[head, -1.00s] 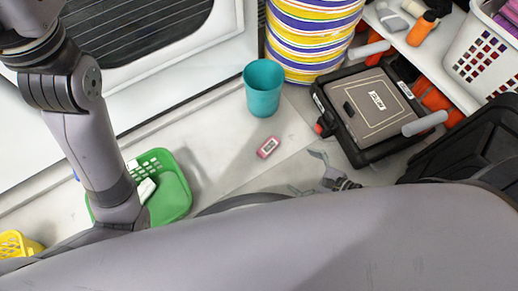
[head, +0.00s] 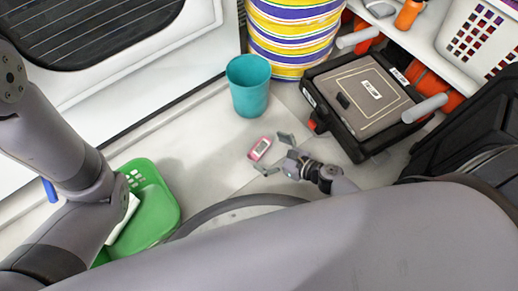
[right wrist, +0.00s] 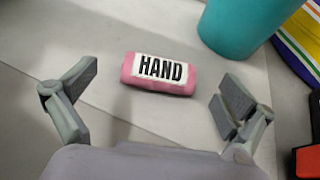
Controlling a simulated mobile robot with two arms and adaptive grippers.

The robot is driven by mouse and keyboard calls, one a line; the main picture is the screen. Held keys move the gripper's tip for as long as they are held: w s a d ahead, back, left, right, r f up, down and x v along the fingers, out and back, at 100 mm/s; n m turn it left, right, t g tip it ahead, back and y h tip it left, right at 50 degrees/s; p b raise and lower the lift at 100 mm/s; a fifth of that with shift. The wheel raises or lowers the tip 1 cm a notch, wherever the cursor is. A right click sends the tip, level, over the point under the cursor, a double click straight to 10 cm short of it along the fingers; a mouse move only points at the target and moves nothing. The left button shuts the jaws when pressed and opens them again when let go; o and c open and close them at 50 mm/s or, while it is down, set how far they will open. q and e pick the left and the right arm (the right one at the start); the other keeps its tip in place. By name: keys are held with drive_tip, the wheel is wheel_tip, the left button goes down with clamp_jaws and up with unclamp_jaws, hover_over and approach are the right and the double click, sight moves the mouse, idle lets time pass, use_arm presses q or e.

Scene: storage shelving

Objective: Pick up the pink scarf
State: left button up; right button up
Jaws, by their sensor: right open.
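A small pink block-like item (head: 260,149) with a white label lies on the pale floor. In the right wrist view the label on this pink item (right wrist: 127,70) reads "HAND"; it does not look like cloth. My right gripper (head: 275,155) is open and empty, its fingers pointing toward the item from the right in the head view. In the right wrist view the item lies ahead, between the directions of the two spread fingers, and no finger appears to touch it. My left arm shows at the left of the head view, but its gripper is not visible.
A teal cup (head: 249,88) stands just behind the pink item. A striped round container (head: 292,40) and a black case (head: 365,103) stand behind and right. A green basket (head: 150,205) is at the left. A white basket (head: 484,36) is on the shelf.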

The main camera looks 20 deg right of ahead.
sight(263, 150)
drive_tip(key=w+f+b, duration=0.1)
drive_tip(key=w+a+f+b, duration=0.1)
drive_tip(key=shift+w+a+f+b, duration=0.2)
drive_tip(key=shift+w+a+b, duration=0.1)
drive_tip(key=shift+w, duration=0.05)
drive_tip(key=shift+w+a+f, duration=0.1)
drive_tip(key=shift+w+a, duration=0.2)
drive_tip(key=shift+w, duration=0.15)
drive_tip(key=shift+c, duration=0.2)
drive_tip(key=c, duration=1)
drive_tip(key=shift+c, duration=0.2)
